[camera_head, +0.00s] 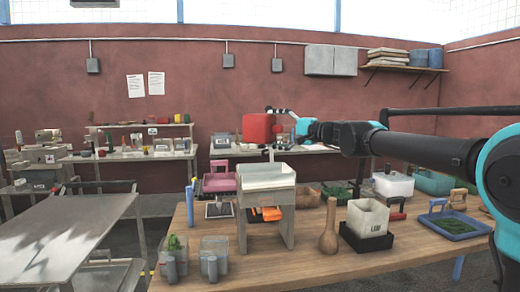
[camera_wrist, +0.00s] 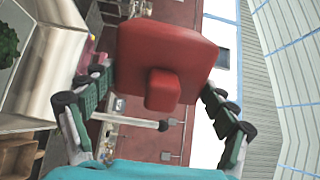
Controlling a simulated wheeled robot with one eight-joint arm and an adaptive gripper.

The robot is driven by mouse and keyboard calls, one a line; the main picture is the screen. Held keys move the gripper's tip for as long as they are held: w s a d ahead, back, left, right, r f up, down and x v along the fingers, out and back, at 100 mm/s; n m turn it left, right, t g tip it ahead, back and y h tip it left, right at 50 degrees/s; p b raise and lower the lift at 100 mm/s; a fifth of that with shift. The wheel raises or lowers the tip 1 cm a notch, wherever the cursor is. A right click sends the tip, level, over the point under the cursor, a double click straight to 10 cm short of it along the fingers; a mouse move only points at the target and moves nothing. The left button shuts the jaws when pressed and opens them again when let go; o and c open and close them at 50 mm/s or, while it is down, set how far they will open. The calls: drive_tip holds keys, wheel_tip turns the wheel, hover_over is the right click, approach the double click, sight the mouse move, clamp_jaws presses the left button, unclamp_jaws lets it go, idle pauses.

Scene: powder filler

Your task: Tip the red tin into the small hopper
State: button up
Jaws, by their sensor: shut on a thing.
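The red tin (camera_head: 257,127) is held in the air above the small hopper (camera_head: 266,176), a pale open-topped box on a grey stand on the wooden table. There is a visible gap between tin and hopper. My gripper (camera_head: 280,126) reaches in from the right and is shut on the tin. In the wrist view the tin (camera_wrist: 165,55) sits between the green-padded fingers of my gripper (camera_wrist: 158,88), with a red block-like part towards the camera. The tin's opening and contents are hidden. A pale metal surface, perhaps the hopper (camera_wrist: 50,50), fills the left of the wrist view.
Orange pieces (camera_head: 265,214) lie within the stand. A wooden pestle-like thing (camera_head: 329,228), a white container (camera_head: 368,216) in a black tray and a blue tray (camera_head: 452,224) stand to its right. Glass jars (camera_head: 214,256) stand front left. A metal table (camera_head: 75,235) is farther left.

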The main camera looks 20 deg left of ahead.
sight(274, 118)
drive_tip(key=shift+r, duration=0.65)
drive_tip(key=n, duration=0.1)
drive_tip(key=r+n, duration=0.1)
drive_tip(key=n, duration=0.1)
drive_tip(key=shift+n, duration=0.3)
drive_tip(key=n, duration=0.2)
drive_tip(key=r+n, duration=0.1)
drive_tip(key=n, duration=0.1)
drive_tip(key=shift+r+n, duration=0.2)
drive_tip(key=shift+n, duration=0.2)
drive_tip(key=n, duration=0.2)
drive_tip(key=r+n, duration=0.1)
drive_tip(key=n, duration=0.1)
drive_tip(key=shift+r+n, duration=0.15)
drive_tip(key=shift+n, duration=0.25)
drive_tip(key=n, duration=0.2)
drive_tip(key=r+n, duration=0.1)
drive_tip(key=n, duration=0.1)
drive_tip(key=shift+r+n, duration=0.15)
drive_tip(key=shift+n, duration=0.25)
